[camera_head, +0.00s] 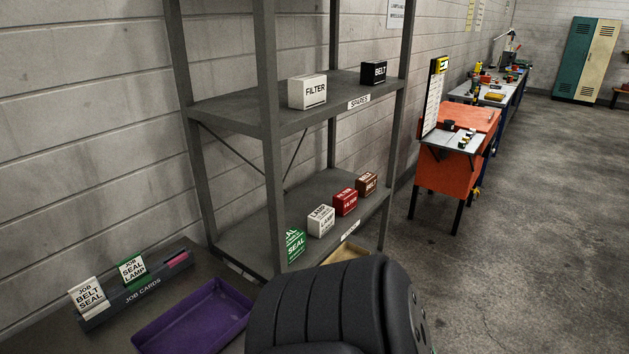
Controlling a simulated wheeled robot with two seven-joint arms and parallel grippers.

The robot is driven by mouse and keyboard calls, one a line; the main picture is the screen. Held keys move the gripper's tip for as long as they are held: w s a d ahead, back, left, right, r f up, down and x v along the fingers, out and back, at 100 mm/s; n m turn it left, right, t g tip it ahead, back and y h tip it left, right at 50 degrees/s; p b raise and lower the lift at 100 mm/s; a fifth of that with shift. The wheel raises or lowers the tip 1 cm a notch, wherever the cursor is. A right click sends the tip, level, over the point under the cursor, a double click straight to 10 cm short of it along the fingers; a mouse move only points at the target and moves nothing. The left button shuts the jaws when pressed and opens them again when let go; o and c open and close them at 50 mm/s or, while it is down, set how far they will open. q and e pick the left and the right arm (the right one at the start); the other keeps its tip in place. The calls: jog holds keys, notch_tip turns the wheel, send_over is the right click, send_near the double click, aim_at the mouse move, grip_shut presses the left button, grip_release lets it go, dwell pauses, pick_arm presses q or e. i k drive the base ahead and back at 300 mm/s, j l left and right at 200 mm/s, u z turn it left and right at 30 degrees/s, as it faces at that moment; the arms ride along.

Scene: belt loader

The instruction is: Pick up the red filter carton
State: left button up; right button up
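The red filter carton (345,202) sits upright on the lower shelf of the grey rack, between the white lamp carton (321,221) and the brown belt carton (366,184). Its word FILTER shows on the front. A second carton marked FILTER, a white one (308,92), stands on the upper shelf. A dark, ribbed part of my own body fills the bottom middle of the view, below the lower shelf. Neither of my grippers shows in this view.
A green seal carton (295,243) stands at the near end of the lower shelf, partly behind a rack post (272,180). A black belt carton (374,72) is on the upper shelf. A purple tray (195,318) and job card holder (138,288) lie at lower left. Floor at right is clear.

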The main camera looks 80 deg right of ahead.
aim_at(343, 202)
jog(key=z, duration=2.8)
jog(key=u, duration=0.35)
jog(key=i+l+u, duration=0.2)
jog(key=l, duration=0.15)
jog(key=i+l+u, duration=0.2)
jog(key=l, duration=0.15)
jog(key=i+l+u, duration=0.1)
jog(key=l+u, duration=0.15)
jog(key=l, duration=0.15)
jog(key=i+l+u, duration=0.2)
jog(key=l, duration=0.2)
jog(key=k, duration=0.05)
